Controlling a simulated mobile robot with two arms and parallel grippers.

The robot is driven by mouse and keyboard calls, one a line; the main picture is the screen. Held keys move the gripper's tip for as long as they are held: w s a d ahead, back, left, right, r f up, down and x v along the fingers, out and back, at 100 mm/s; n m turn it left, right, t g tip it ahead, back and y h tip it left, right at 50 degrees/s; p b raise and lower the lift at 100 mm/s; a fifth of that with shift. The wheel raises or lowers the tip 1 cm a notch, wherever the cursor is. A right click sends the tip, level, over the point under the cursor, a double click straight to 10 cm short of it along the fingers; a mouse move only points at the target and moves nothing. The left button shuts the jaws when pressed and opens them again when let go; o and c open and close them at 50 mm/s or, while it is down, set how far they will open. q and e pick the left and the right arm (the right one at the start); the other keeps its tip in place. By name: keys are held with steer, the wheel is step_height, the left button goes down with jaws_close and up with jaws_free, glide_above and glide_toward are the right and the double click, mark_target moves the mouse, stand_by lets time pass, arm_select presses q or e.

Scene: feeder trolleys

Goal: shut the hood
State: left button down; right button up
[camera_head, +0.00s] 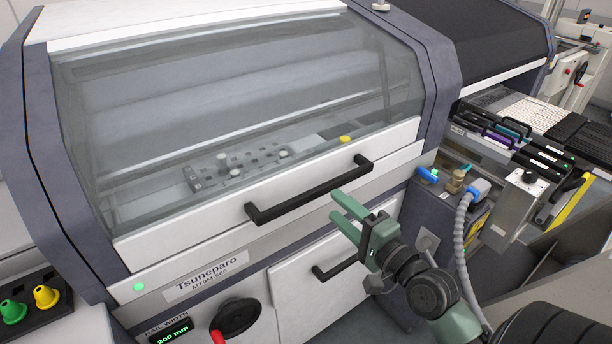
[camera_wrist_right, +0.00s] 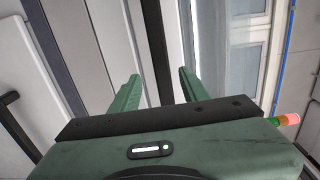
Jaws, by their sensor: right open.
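The hood (camera_head: 240,90) of the Tsuneparo machine is a large clear window in a white frame, and it looks closed, its lower edge down on the machine front. Its black bar handle (camera_head: 310,190) runs along the white lower rail. My right gripper (camera_head: 342,207) is green, with its two fingers apart and nothing between them. In the right wrist view both fingers (camera_wrist_right: 158,92) also show apart and empty. My left gripper is not in view.
Below the hood are a second black handle (camera_head: 336,268), a round black knob (camera_head: 236,318) and a rail width display. A grey hose (camera_head: 463,235) with a blue connector hangs right of my right arm. Feeders (camera_head: 520,140) stand at the right. Yellow and green buttons are at lower left.

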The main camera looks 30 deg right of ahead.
mark_target(322, 194)
steer(key=shift+w+r, duration=0.25)
steer(key=shift+w, duration=0.4)
steer(key=w, duration=0.2)
steer(key=w+p, duration=0.1)
steer(key=w, duration=0.2)
steer(key=shift+w+a+f+p, duration=0.2)
steer(key=shift+w+a+p, duration=0.1)
steer(key=shift+w, duration=0.1)
steer(key=shift+c, duration=0.3)
jaws_close()
stand_by(0.3)
